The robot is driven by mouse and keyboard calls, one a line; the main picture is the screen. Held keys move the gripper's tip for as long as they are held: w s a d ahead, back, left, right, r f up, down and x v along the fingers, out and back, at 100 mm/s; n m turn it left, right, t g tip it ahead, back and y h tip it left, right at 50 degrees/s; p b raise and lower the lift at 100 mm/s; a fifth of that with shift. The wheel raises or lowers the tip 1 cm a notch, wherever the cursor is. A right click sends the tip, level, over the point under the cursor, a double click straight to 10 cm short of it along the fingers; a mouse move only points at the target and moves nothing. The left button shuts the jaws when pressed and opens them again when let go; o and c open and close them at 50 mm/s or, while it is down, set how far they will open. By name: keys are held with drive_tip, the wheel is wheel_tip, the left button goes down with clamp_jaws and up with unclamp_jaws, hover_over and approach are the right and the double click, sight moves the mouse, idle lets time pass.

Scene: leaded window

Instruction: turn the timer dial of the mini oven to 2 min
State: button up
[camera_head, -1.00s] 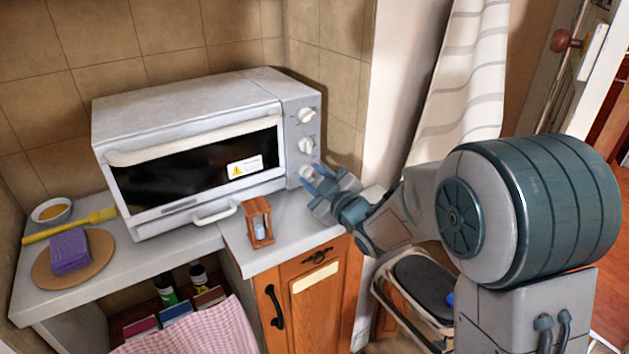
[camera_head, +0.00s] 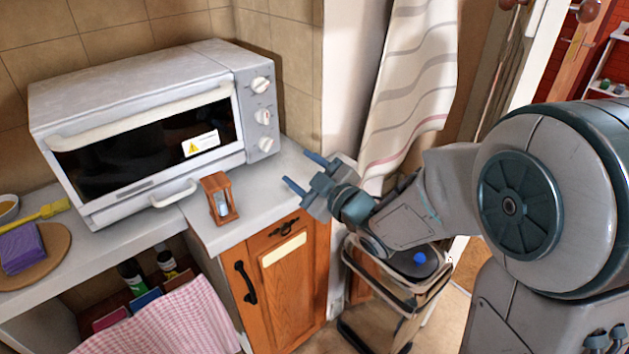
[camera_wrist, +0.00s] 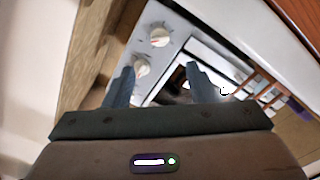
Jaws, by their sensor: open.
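The white mini oven (camera_head: 150,95) stands on the counter. Its right panel carries a top dial (camera_head: 261,85), a middle dial (camera_head: 262,116) and a bottom dial (camera_head: 264,145). I cannot tell from labels which is the timer, and the marks are too small to read. My gripper (camera_head: 297,168) is open and empty, in front and to the right of the bottom dial, apart from it.
A wooden sand timer (camera_head: 220,199) stands on the counter before the oven, left of my gripper. The oven door handle (camera_head: 140,117) sticks out. Counter beside the sand timer is clear.

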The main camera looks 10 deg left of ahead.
drive_tip(key=shift+v, duration=1.9)
